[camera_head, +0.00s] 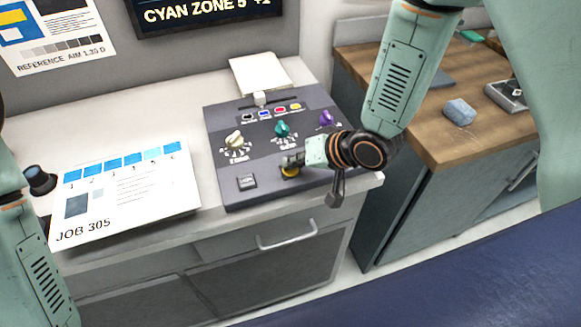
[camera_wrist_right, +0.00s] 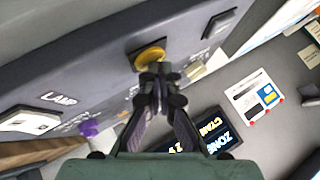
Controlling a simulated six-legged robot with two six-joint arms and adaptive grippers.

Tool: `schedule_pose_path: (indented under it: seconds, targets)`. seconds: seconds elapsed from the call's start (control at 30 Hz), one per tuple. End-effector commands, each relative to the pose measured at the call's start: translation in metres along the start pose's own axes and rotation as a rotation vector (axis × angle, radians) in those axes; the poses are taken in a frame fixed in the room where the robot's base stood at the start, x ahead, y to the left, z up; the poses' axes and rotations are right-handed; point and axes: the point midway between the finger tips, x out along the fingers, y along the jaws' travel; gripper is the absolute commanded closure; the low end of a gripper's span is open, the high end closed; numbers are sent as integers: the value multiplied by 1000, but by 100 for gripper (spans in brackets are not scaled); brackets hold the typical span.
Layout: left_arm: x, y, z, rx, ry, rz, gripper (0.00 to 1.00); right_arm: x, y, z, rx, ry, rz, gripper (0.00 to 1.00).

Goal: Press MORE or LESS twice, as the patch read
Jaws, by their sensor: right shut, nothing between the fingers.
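The dark control panel (camera_head: 228,125) lies on the white counter. A yellow round button (camera_head: 290,172) sits near its front edge; it also shows in the wrist view (camera_wrist_right: 150,56). A grey square key (camera_head: 247,182) is left of it, and a white key marked LAMP (camera_wrist_right: 30,122) shows in the wrist view. I cannot read MORE or LESS on any key. My right gripper (camera_head: 291,160) is shut and empty, its tips (camera_wrist_right: 158,72) at the yellow button; contact is unclear. The JOB 305 sheet (camera_head: 150,212) with blue patches lies left. My left gripper is out of view.
The panel has cream (camera_head: 235,139), teal (camera_head: 282,129) and purple (camera_head: 327,118) knobs. A wall display (camera_head: 205,12) reads CYAN ZONE 5 +1. A wooden-topped cabinet (camera_head: 430,140) with a blue-grey block (camera_head: 459,111) stands right. A dark, blue-topped cylinder (camera_head: 39,180) is at the sheet's left.

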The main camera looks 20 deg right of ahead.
Motion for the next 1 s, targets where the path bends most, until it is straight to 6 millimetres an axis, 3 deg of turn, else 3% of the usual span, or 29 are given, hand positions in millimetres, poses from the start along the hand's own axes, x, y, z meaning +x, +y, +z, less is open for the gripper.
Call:
schedule_pose_path:
  seconds: [0.7, 1.0]
  targets:
    - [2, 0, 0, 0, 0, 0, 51, 3, 2, 3, 0, -2, 1, 100]
    - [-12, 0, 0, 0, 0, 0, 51, -6, -4, -3, 0, -2, 1, 100]
